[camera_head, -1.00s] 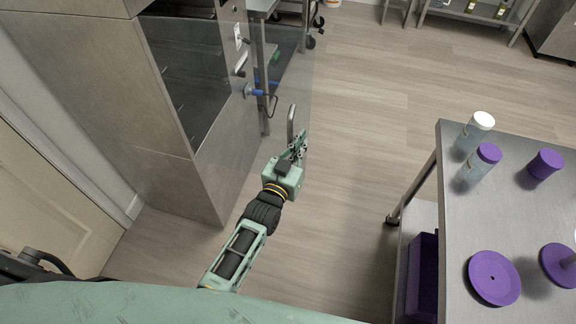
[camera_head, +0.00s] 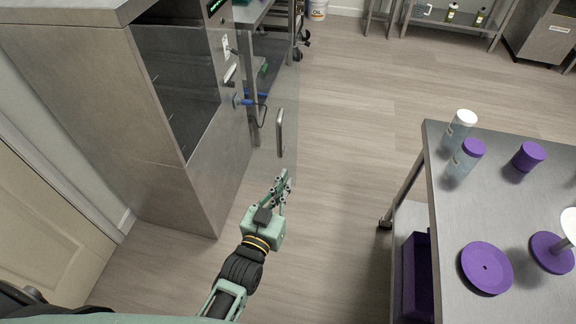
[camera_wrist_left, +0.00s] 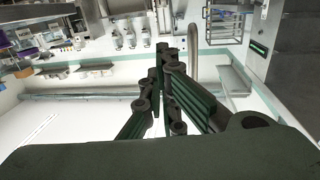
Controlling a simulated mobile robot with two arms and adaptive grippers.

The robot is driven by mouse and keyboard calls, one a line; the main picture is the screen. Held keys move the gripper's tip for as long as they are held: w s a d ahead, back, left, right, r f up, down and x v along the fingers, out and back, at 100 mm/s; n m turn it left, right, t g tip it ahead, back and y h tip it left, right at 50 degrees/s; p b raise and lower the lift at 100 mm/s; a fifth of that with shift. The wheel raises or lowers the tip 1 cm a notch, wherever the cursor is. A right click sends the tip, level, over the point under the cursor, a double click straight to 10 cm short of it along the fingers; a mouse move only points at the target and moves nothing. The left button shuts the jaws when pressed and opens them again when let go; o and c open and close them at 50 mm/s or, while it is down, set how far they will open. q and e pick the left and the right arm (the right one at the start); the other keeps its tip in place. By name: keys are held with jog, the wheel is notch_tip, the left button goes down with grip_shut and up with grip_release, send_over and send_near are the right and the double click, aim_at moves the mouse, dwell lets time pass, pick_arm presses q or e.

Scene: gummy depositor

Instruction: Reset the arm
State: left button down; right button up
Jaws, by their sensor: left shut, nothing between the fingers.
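My left gripper (camera_head: 281,187) is in the lower middle of the head view, over the floor in front of the steel machine. Its fingers are shut and hold nothing. It also shows in the left wrist view (camera_wrist_left: 166,62), with the fingertips together. A metal door handle (camera_head: 280,132) on a clear open door stands just beyond the fingertips in the head view, apart from them. The handle's bar (camera_wrist_left: 196,55) shows to the right of the fingers in the left wrist view. My right gripper is not in view.
A tall steel cabinet (camera_head: 180,180) stands at left. A steel table (camera_head: 500,205) at right carries bottles with white and purple lids, a purple cup and purple discs. A purple bin (camera_head: 416,280) sits below it. The wooden floor between (camera_head: 345,170) is clear.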

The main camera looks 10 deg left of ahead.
pick_arm(q)
jog(key=s+a+f+g, duration=0.1)
jog(key=s+f+g, duration=0.4)
jog(key=f, duration=0.9)
jog(key=s+a+f+g, duration=0.25)
jog(key=s+f, duration=0.45)
jog(key=f, duration=0.7)
jog(key=s+a+f+g+y, duration=0.1)
jog(key=s+a+f+g, duration=0.2)
jog(key=s+f, duration=0.3)
jog(key=s+a+f+g+y, duration=0.1)
jog(key=s+a+f+g, duration=0.2)
jog(key=s, duration=1.1)
jog(key=s+a+f+g+y, duration=0.1)
jog(key=s+a+f+g, duration=0.2)
jog(key=s+f, duration=0.6)
jog(key=shift+s+a+f, duration=0.3)
jog(key=shift+s+a, duration=0.3)
jog(key=shift+s, duration=0.15)
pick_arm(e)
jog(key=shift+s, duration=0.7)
